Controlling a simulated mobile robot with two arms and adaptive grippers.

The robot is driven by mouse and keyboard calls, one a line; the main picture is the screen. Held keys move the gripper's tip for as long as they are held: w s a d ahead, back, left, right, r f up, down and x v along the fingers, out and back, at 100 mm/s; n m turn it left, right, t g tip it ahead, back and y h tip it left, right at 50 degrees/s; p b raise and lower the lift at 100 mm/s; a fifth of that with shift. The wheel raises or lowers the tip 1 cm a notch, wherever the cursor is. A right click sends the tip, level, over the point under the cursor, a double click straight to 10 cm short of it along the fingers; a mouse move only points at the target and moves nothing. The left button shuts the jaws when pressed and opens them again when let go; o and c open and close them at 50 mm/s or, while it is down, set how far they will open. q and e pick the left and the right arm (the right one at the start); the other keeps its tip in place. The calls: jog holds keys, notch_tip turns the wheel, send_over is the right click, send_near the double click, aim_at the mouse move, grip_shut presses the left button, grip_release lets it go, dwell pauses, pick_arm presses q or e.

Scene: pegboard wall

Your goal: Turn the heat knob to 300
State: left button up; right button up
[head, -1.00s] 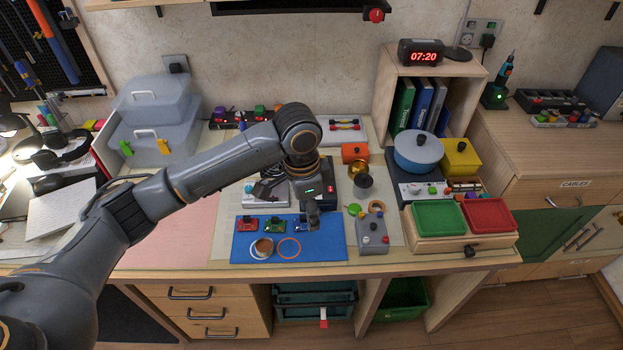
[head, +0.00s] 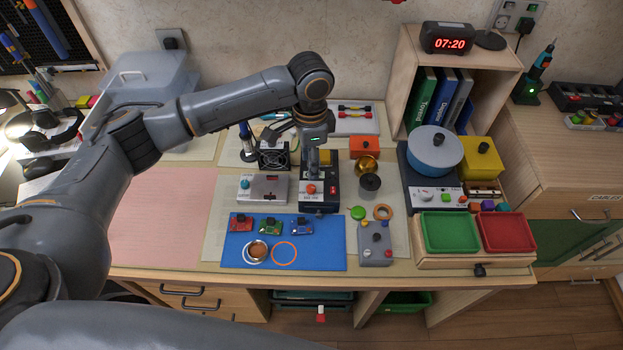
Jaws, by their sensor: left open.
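A dark control box (head: 320,206) stands behind the blue mat, with a red-orange knob (head: 310,188) on its front panel and a small red display or switch beside it. The panel's markings are too small to read, so I cannot tell the knob's setting. My left gripper (head: 312,172) points down over this box, just above and behind the knob. It is open and holds nothing that I can see. It hides part of the box's top. I cannot tell whether a fingertip touches the box. My right gripper is not in view.
A grey box with a blue knob (head: 263,188) and a small fan (head: 273,155) stand to the left. A brass bowl (head: 367,165) and a dark cylinder (head: 370,184) are close on the right. The blue mat (head: 235,255) in front holds small boards.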

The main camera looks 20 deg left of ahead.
pick_arm(q)
send_over(311, 187)
jog(key=f, duration=0.4)
jog(key=shift+s, duration=0.2)
notch_tip(311, 187, down, 5)
jog(key=shift+w+p, duration=0.1)
jog(key=shift+p, duration=0.25)
jog(key=shift+f, duration=0.1)
jog(key=shift+c, duration=1.2)
grip_shut()
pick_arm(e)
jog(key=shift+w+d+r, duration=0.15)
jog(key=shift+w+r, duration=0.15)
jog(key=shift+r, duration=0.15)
